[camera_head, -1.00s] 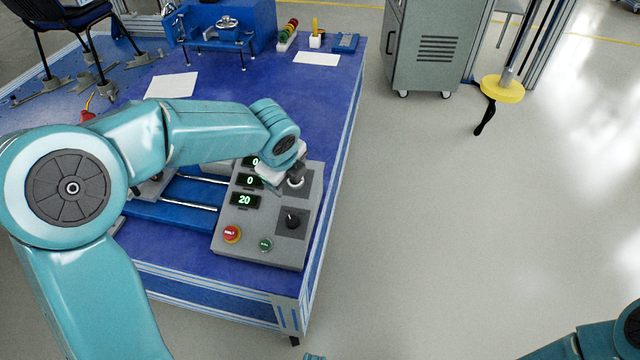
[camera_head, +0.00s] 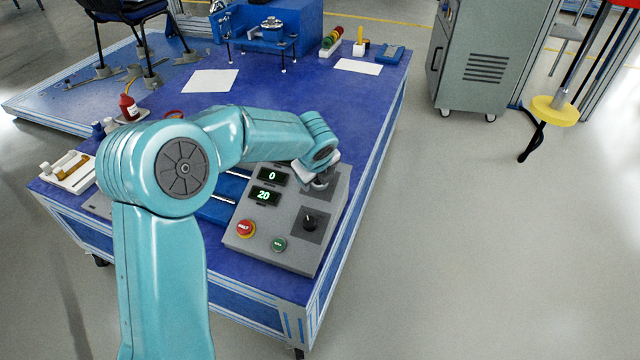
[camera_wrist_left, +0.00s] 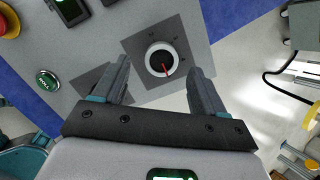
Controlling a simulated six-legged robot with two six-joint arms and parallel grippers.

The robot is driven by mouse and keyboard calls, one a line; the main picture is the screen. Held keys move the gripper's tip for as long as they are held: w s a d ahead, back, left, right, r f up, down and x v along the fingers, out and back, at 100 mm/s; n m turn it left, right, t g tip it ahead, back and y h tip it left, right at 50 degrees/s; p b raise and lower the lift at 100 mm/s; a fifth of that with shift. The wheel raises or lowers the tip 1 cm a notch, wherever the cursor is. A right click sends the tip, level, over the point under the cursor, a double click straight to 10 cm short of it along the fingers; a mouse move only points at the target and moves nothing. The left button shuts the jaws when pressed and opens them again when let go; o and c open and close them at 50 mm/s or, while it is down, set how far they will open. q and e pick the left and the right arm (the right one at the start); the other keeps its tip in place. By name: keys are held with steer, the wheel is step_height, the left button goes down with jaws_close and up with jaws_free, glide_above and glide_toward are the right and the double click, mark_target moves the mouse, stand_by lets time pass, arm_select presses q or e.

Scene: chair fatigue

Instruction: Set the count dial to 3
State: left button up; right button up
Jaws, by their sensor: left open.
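A grey control panel (camera_head: 265,240) sits on the blue table's near right corner, with two dials on dark square plates. The upper dial (camera_wrist_left: 160,58) has a white rim and a red pointer aimed toward the lower right in the left wrist view. Its scale marks are too small to read. The lower dial (camera_head: 310,222) has a black knob. My left gripper (camera_head: 320,178) is over the upper dial and largely hides it in the head view. In the left wrist view my fingers (camera_wrist_left: 160,85) are open on either side of it, apart from the rim. My right gripper is not in view.
Panel displays show 0 (camera_head: 272,176) and 20 (camera_head: 264,196). A red button (camera_head: 246,229) and a green button (camera_head: 279,244) are near the panel's front edge. A red bottle (camera_head: 129,107) stands at the left.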

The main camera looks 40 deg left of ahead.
mark_target(319, 182)
arm_select(q)
steer(key=shift+b+x, duration=0.3)
steer(key=shift+x, duration=1.25)
steer(key=shift+d, duration=0.1)
steer(key=c, duration=1.1)
steer(key=shift+o, duration=0.2)
